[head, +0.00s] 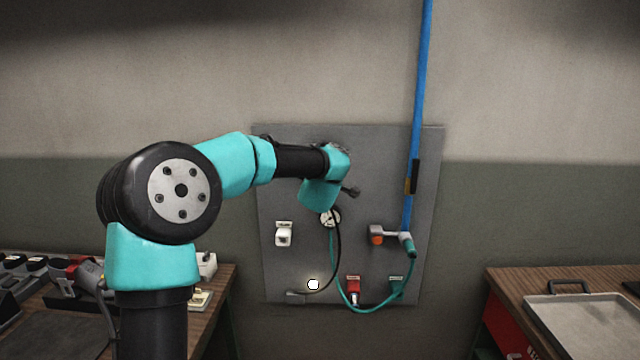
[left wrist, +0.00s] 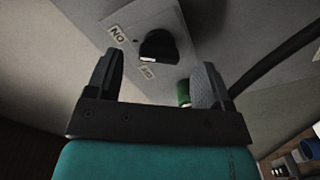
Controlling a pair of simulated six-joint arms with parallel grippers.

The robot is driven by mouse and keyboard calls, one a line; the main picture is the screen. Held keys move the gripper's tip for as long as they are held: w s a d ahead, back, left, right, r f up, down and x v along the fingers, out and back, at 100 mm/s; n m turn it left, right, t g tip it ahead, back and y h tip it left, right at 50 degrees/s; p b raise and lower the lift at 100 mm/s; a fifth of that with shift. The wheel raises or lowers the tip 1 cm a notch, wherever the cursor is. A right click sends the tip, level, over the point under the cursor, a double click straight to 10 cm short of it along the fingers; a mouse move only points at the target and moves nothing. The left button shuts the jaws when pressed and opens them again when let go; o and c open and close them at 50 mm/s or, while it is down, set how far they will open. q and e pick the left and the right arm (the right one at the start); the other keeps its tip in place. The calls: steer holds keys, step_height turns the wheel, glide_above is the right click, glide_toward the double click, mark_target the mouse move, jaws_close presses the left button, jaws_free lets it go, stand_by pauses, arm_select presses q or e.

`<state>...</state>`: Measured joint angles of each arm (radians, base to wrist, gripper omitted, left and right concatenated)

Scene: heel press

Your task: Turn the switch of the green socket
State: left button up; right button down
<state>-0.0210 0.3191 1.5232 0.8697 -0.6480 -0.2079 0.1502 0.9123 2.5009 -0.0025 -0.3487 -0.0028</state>
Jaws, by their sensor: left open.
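In the left wrist view, a black rotary switch (left wrist: 157,46) sits on a grey plate (left wrist: 176,22) with an "ON" label and a second small label. My left gripper (left wrist: 157,62) is open, with the switch in view between and beyond its fingertips. I see no clear contact. A small green part (left wrist: 184,92), perhaps of the green socket, shows beside the right-hand finger, partly hidden by it. In the head view my left arm reaches the grey wall panel (head: 390,150). The wrist hides the switch there, and the fingers are unclear. My right gripper is not in view.
The panel also carries a white socket (head: 284,233), an orange-fronted part (head: 376,236) and a red socket (head: 353,286). A green cable (head: 365,309) and a black cable (head: 338,255) hang low. A blue pipe (head: 420,90) runs up the wall. Workbenches stand left and right.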

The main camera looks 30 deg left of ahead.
arm_select(q)
steer(key=v, duration=1.4)
steer(key=d+f+m+g+h, duration=0.2)
steer(key=d+f+m+h, duration=0.1)
steer(key=f, duration=0.9)
steer(key=d+f+m+g+h, duration=0.1)
steer(key=d+f+m+h, duration=0.15)
steer(key=f, duration=0.95)
steer(key=d+f+m+g+h, duration=0.2)
steer(key=f+m, duration=0.2)
steer(key=f, duration=0.7)
steer(key=s+d+f+m+g+h, duration=0.2)
steer(key=s+f+g, duration=0.3)
steer(key=s+f, duration=0.7)
steer(key=s+d+f+m+g+h, duration=0.2)
steer(key=s+d+f+g, duration=0.3)
steer(key=s+f, duration=0.6)
step_height(320, 180, down, 2)
steer(key=shift+s+f+m+h, duration=0.2)
steer(key=shift+s+m+h, duration=0.2)
steer(key=shift+m, duration=0.15)
